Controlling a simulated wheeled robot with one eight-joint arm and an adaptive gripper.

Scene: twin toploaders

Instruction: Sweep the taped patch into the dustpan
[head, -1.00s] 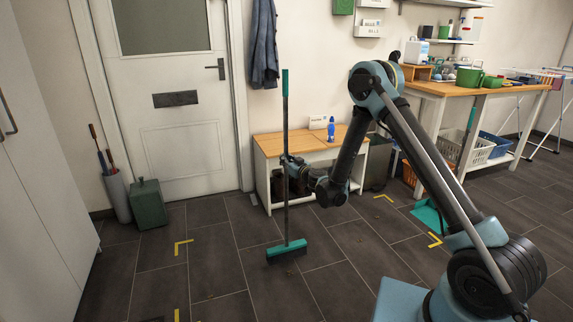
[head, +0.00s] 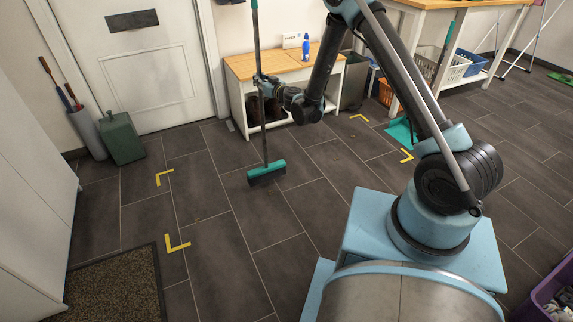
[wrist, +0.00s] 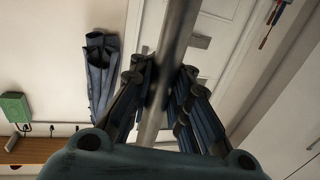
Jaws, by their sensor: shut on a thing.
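My gripper (head: 264,83) is shut on the grey handle of the broom (head: 265,135), which stands nearly upright. In the wrist view the handle (wrist: 171,75) runs slantwise between the fingers. The broom's teal head (head: 266,173) is at floor level; I cannot tell whether its bristles touch. Yellow tape corners mark the patch, two at the left (head: 164,178) (head: 176,245) and two at the right (head: 358,117) (head: 406,156). The broom head is between them. The teal dustpan (head: 400,134) lies by the right corners, partly hidden by my arm.
A wooden-topped bench (head: 240,66) with a blue bottle (head: 306,47) stands behind the broom. A dark doormat (head: 115,285) lies at front left. A green bin (head: 122,137) stands by the door. A purple crate (head: 548,290) is at the lower right.

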